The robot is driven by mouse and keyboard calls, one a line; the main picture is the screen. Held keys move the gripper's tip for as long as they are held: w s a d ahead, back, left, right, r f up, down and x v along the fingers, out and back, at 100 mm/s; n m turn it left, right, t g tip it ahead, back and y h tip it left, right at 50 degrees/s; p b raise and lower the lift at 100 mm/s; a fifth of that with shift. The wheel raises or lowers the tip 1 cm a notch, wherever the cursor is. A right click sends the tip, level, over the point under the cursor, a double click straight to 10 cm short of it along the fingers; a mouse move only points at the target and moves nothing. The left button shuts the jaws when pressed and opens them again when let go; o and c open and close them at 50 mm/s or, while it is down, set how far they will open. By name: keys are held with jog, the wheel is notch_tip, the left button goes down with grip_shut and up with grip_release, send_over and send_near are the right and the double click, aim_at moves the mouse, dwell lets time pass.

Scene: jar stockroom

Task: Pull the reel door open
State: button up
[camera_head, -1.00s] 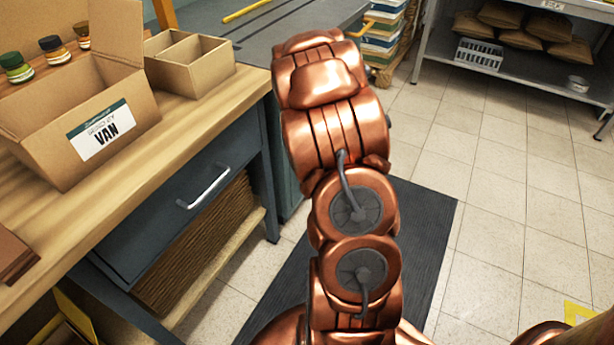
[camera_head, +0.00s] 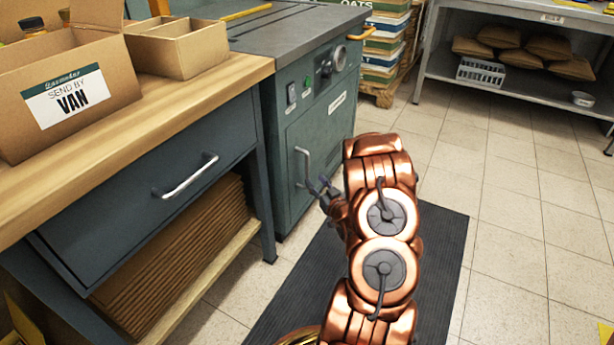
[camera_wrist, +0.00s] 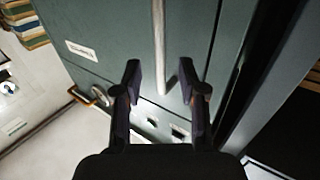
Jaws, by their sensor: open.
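The reel door (camera_head: 325,140) is the front panel of a green machine cabinet and looks shut. It also shows in the wrist view (camera_wrist: 115,25). Its grey upright bar handle (camera_head: 302,167) is on the door's left side. My gripper (camera_head: 325,188) is open just in front of the door, close to the handle's lower end. In the wrist view, the handle (camera_wrist: 159,45) runs down from the top edge and its bent end lies between my two open fingertips (camera_wrist: 160,84). I cannot tell whether a finger touches it.
A workbench with a drawer (camera_head: 150,190) stands left of the cabinet, with a cardboard box (camera_head: 110,85) on top. A dark mat (camera_head: 440,270) lies on the floor under my arm. The tiled floor at right (camera_head: 530,210) is clear.

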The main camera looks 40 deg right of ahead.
aim_at(308, 173)
jog(key=b+x, duration=0.2)
jog(key=x, duration=0.3)
jog(key=shift+w+d+f, duration=0.1)
jog(key=shift+w, duration=0.25)
jog(key=shift+w+d, duration=0.2)
jog(key=shift+w, duration=0.3)
grip_shut()
